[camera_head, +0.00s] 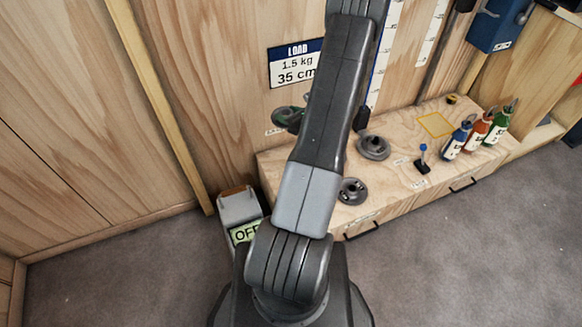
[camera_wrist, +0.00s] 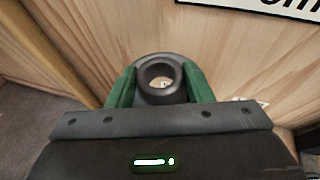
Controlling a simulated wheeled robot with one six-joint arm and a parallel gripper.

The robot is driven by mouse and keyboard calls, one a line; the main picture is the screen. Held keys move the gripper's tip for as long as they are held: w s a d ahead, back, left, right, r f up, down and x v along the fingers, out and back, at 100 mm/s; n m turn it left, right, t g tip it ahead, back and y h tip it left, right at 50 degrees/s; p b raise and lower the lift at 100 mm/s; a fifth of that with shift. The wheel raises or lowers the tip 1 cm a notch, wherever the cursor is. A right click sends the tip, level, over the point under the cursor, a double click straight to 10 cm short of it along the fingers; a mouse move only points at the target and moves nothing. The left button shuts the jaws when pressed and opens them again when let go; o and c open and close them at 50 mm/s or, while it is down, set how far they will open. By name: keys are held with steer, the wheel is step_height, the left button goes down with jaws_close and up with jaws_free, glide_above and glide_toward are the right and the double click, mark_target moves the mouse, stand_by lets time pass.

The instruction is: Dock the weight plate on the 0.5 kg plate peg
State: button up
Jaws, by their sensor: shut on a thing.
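My gripper (camera_wrist: 160,88) has green fingers, shut on both sides of a dark round weight plate (camera_wrist: 160,62) with a hole in its middle. The plate is held up in front of the wooden wall, and pale wood shows through the hole. In the camera_head view, my gripper (camera_head: 292,119) and the plate are partly hidden by my arm, left of its middle. A small pale label (camera_head: 274,131) sits on the wall beside them, too small to read. I cannot make out the 0.5 kg peg in either view, nor tell whether the plate touches anything.
A wooden bench (camera_head: 400,185) carries two dark discs, one at the back (camera_head: 373,147) and one near the front edge (camera_head: 352,191). A blue-topped stand (camera_head: 422,160) and several bottles (camera_head: 475,134) are further right. A load sign (camera_head: 293,65) hangs above. A grey box (camera_head: 239,207) stands left of the bench.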

steer(key=f+n+g+y+b, duration=0.1)
steer(key=f+b, duration=0.2)
steer(key=f, duration=0.4)
steer(key=s+f+n+g+y+b, duration=0.1)
steer(key=f+b, duration=0.3)
steer(key=f, duration=0.3)
steer(key=d+f+n+g+b, duration=0.1)
steer(key=f+b, duration=0.3)
steer(key=f, duration=0.3)
steer(key=shift+s+y, duration=0.3)
steer(key=shift+y, duration=0.1)
steer(key=shift+f+b, duration=1.35)
steer(key=shift+f, duration=1.5)
steer(key=shift+b, duration=0.5)
steer(key=shift+f+b, duration=0.5)
steer(key=shift+f, duration=0.1)
steer(key=o, duration=1.2)
steer(key=shift+p+v, duration=0.9)
steer(key=shift+v, duration=4.6)
steer(key=shift+a+r, duration=0.1)
steer(key=shift+r, duration=0.05)
